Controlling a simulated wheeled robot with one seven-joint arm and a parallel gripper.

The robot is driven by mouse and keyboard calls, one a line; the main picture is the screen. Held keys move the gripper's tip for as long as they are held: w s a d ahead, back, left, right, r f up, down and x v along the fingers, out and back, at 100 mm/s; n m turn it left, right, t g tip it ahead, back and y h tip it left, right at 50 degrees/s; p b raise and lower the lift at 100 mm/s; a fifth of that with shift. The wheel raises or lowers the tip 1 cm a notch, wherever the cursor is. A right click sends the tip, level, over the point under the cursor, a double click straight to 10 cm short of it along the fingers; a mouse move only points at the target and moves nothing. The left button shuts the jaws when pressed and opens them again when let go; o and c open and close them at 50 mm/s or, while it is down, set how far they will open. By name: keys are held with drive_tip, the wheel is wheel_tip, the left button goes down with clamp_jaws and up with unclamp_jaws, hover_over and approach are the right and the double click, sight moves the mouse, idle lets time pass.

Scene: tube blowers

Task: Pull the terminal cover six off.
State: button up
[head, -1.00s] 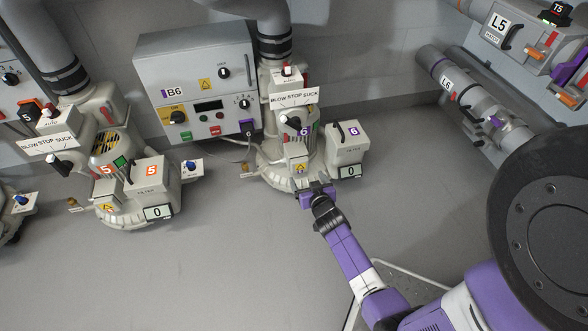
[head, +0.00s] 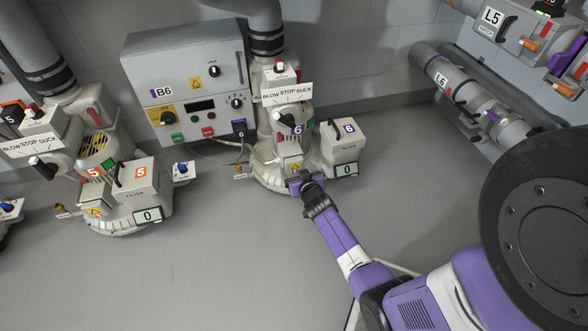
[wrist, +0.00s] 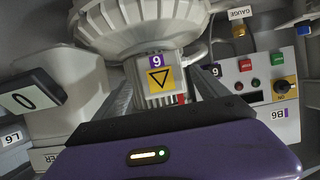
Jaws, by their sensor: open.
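Terminal cover six (head: 294,166) is a small pale box with a yellow warning triangle, low on the front of blower six (head: 268,172). In the wrist view the cover (wrist: 161,79) shows a purple 6 above the triangle. My gripper (head: 298,177) is right in front of the cover. In the wrist view my gripper (wrist: 161,88) is open, with one finger on each side of the cover. The fingers look apart from its sides, but I cannot tell whether they touch. The purple gripper body hides the cover's near end.
The filter box (head: 341,145) with its display stands right of the blower. Control box B6 (head: 188,85) is on the wall behind, with a cable to a purple plug. Blower five (head: 115,205) stands at left. The floor in front is clear.

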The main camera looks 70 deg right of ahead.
drive_tip(key=shift+b+x, duration=0.5)
drive_tip(key=shift+x, duration=0.65)
idle(0.4)
clamp_jaws()
drive_tip(key=s+a, duration=0.4)
drive_tip(key=shift+a, duration=0.3)
idle(1.3)
idle(0.7)
